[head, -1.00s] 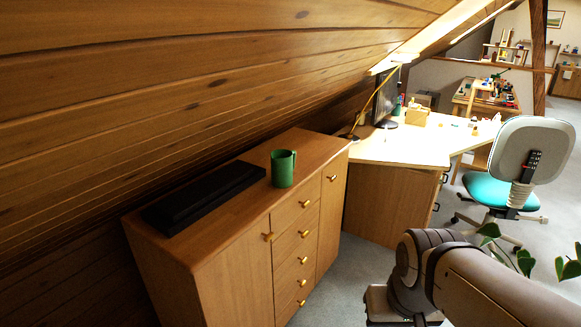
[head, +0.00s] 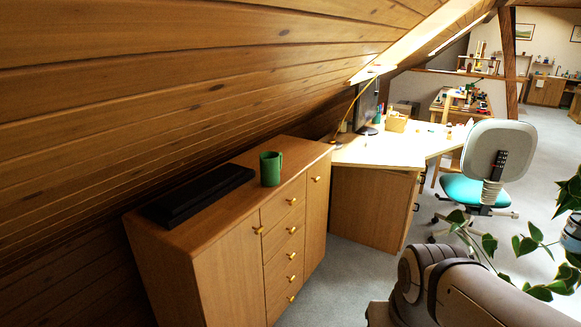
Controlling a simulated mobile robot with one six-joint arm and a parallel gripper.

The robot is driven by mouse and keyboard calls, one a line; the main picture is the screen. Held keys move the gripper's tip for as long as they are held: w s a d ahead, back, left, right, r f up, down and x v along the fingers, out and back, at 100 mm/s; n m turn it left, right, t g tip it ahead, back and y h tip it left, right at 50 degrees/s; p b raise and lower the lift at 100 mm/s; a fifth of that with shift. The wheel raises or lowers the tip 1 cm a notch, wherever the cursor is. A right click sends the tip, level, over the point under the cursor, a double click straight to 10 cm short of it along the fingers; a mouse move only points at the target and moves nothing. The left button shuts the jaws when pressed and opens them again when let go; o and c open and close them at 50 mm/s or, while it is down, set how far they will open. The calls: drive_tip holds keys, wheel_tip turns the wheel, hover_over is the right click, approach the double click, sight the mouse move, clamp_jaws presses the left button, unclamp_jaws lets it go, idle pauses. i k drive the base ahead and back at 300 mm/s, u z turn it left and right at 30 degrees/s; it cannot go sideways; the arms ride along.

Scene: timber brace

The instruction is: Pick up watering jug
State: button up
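A green jug-like vessel (head: 270,169) with a handle on its right side stands upright on top of the wooden cabinet (head: 222,199). It is the only thing in view that looks like the watering jug. My arm shows at the bottom right of the head view, in front of the cabinet and apart from the vessel. My gripper is out of the frame or hidden behind my arm links, so its state does not show.
A long black case (head: 200,195) lies left of the green vessel. The sloping plank ceiling (head: 180,90) hangs low behind the cabinet. A desk (head: 375,152), an office chair (head: 485,165) and a leafy plant (head: 535,245) are to the right. Grey floor lies between them.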

sight(271, 162)
drive_tip(key=z, duration=0.25)
drive_tip(key=i, duration=1.75)
drive_tip(key=u, duration=0.5)
drive_tip(key=k, duration=0.75)
drive_tip(key=u, duration=0.2)
drive_tip(key=i, duration=0.8)
drive_tip(key=z, duration=0.1)
